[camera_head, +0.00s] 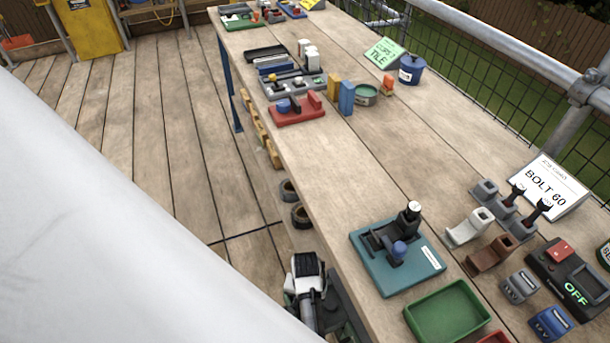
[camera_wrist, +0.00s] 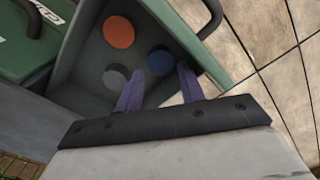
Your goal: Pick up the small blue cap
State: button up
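In the wrist view, a small round blue cap (camera_wrist: 160,61) sits in a dark grey open container (camera_wrist: 88,42), next to a grey round cap (camera_wrist: 113,78) and an orange round cap (camera_wrist: 118,32). My gripper (camera_wrist: 160,73) is open, with its two purple fingers pointing toward the blue cap. The cap shows just beyond the fingertips, nearer the right one, and the space between the fingers looks empty. I cannot tell how far the tips are above the cap.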

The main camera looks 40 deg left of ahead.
jog(key=f, duration=0.3)
jog(key=shift+s+f, duration=0.2)
jog(key=c, duration=0.6)
jog(key=shift+d+r+p, duration=0.1)
jog(key=shift+r+p, duration=0.1)
jog(key=shift+p, duration=0.1)
